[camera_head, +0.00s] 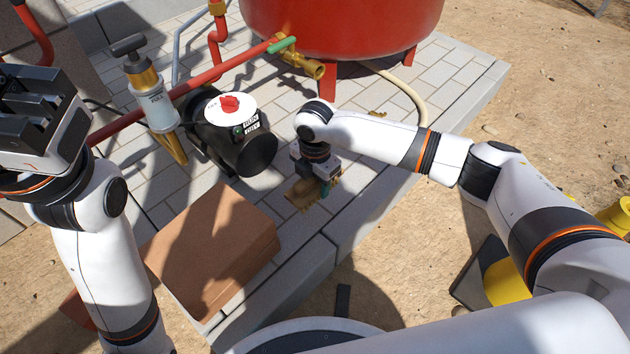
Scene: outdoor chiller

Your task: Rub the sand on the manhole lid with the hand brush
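A small tan and brown object with yellowish bristle-like edges (303,194), which looks like the hand brush, is at the grey paving right below my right gripper (318,182). The gripper points down and covers part of it. A small teal piece shows beside the fingers. At this size I cannot tell whether the fingers are closed on the brush or only around it. My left gripper (38,105) is raised at the left edge, away from the brush, with nothing visible in it. I cannot make out a manhole lid, and sand on one is not discernible.
A black cylindrical pump (232,135) with a red knob stands left of my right gripper. A red tank (345,30) and red pipes are behind it. A brown block stack (215,250) lies front left. A pale hose (408,95) curves across the paving. Sandy ground lies right.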

